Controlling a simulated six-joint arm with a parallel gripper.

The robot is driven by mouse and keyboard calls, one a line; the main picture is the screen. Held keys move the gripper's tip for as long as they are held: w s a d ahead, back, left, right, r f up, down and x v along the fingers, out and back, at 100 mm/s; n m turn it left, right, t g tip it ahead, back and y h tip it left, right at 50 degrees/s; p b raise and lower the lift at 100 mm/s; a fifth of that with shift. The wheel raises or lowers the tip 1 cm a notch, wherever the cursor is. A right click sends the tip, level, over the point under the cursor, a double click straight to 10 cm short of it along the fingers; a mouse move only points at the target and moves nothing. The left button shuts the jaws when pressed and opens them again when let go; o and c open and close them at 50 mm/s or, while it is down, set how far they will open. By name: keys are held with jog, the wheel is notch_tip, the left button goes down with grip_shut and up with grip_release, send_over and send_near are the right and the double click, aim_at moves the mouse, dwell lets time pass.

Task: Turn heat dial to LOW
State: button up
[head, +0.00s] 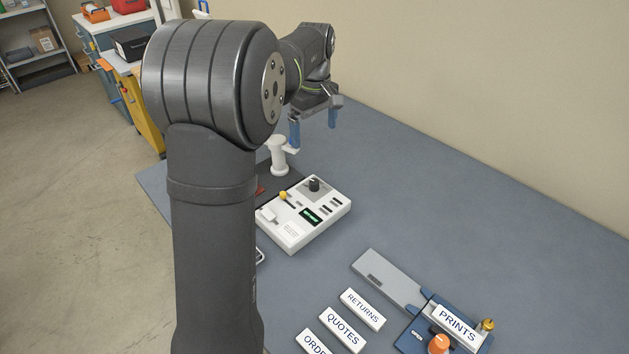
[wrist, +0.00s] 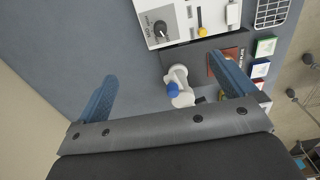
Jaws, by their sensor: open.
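The heat dial (head: 314,184) is a dark round knob on the far part of a white control panel (head: 296,237). In the wrist view the dial (wrist: 160,28) shows near the top, with a scale and lettering beside it too small to read for certain. My gripper (head: 311,137) is open and empty, above and beyond the panel, apart from it. In the wrist view its blue fingers (wrist: 166,92) are spread wide, with the dial ahead of them, roughly between their lines. The dial's setting cannot be told clearly.
A white post-like fixture (head: 278,155) stands beside the panel, close below my gripper. The panel also carries a yellow-knobbed lever (head: 283,196) and a green display (head: 311,216). Label blocks (head: 362,309) and a blue-based device (head: 412,340) lie nearer. The table's right side is clear.

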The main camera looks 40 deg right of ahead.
notch_tip(320, 180, up, 2)
jog(key=shift+r, duration=0.1)
jog(key=shift+c, duration=0.4)
